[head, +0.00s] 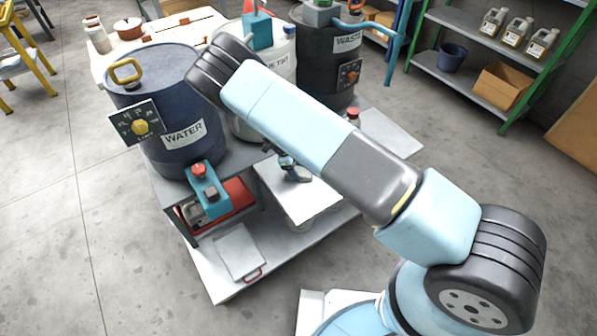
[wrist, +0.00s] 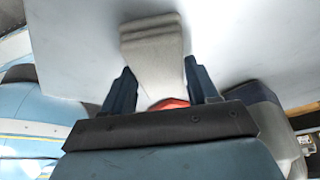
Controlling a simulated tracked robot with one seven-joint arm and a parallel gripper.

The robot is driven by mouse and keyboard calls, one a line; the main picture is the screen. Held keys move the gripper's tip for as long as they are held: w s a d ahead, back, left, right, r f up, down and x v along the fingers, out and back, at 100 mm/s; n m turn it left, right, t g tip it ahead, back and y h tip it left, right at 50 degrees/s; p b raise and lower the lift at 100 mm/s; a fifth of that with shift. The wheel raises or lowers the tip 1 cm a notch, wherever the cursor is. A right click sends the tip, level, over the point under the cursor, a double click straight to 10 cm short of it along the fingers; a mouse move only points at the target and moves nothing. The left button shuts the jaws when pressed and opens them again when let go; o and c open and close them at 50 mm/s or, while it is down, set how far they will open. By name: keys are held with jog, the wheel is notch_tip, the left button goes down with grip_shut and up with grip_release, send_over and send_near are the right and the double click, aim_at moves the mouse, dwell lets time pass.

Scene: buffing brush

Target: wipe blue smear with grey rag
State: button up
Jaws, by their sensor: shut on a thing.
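My gripper (wrist: 158,76) is shut on a light grey, folded-looking piece, which I take for the grey rag (wrist: 153,42). The rag sticks out beyond both blue fingers, over a pale, flat surface (wrist: 235,40); I cannot tell whether it touches it. In the head view my gripper (head: 289,168) is small and partly hidden behind my arm, low over the white panel (head: 304,204). I cannot make out the blue smear in either view; the rag or my arm may cover it.
A blue WATER drum (head: 165,100) with a yellow-knobbed dial stands left of the panel. A dark WASTE drum (head: 335,65) stands behind. A teal device with a red cap (head: 205,190) sits at the front left. A grey plate (head: 240,250) lies on the lower deck.

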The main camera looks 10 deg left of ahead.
aim_at(307, 184)
jog(key=shift+w+a+r, duration=0.1)
jog(key=shift+w+a, duration=1.05)
jog(key=shift+w, duration=0.2)
jog(key=shift+w+a+r, duration=0.1)
jog(key=shift+w+a, duration=1.05)
jog(key=shift+w, duration=0.15)
jog(key=shift+f, duration=0.15)
jog(key=shift+s+d+f, duration=0.2)
jog(key=shift+s+d, duration=0.6)
jog(key=shift+s, duration=0.25)
jog(key=shift+s+d+f, duration=0.15)
jog(key=shift+s+d, duration=0.65)
jog(key=shift+s, duration=0.2)
jog(key=shift+s+d+r, duration=0.2)
jog(key=shift+s+d, duration=2)
jog(key=shift+s, duration=0.3)
jog(key=shift+w+r, duration=0.1)
jog(key=shift+r, duration=0.05)
jog(key=shift+w+a+r, duration=0.1)
jog(key=shift+r, duration=2.9)
